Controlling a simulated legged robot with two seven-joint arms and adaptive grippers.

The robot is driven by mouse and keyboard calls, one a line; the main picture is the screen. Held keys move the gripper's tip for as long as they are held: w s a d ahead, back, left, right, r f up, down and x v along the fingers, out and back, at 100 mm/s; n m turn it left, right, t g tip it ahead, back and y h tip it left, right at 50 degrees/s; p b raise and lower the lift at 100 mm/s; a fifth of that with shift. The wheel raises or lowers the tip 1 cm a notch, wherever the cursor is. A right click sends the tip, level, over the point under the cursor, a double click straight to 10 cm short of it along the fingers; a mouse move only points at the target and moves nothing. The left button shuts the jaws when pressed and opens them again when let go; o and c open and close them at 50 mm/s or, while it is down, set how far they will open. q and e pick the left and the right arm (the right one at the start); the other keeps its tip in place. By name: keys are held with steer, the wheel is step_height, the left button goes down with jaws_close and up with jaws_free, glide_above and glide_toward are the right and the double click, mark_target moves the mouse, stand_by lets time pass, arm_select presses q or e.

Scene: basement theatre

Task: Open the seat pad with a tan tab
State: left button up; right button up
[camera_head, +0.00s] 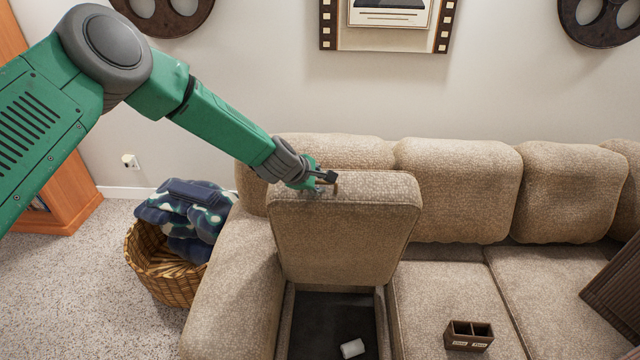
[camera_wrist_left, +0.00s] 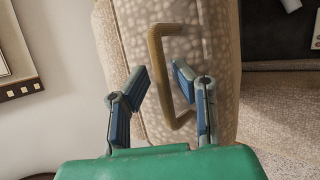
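The seat pad (camera_head: 345,235) is tilted up to nearly upright against the sofa back, with a dark storage space (camera_head: 318,318) open below it. In the left wrist view the tan tab (camera_wrist_left: 158,75) is a loop on the edge of the pad (camera_wrist_left: 210,100). My left gripper (camera_head: 328,178) is at the pad's raised top edge. In the left wrist view its two fingers (camera_wrist_left: 162,75) are spread apart, with the tab between or just beyond them; I cannot tell whether they touch it. My right gripper is not in view.
A white object (camera_head: 352,348) lies in the storage space. A dark two-part box (camera_head: 468,335) stands on the neighbouring seat. A wicker basket (camera_head: 165,275) with blue patterned blankets (camera_head: 188,212) stands left of the sofa. A brown slatted tray (camera_head: 618,285) lies at the right.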

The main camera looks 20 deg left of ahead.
arm_select(q)
steer(key=shift+s, duration=0.1)
steer(key=v, duration=1.2)
steer(key=shift+a+f, duration=0.1)
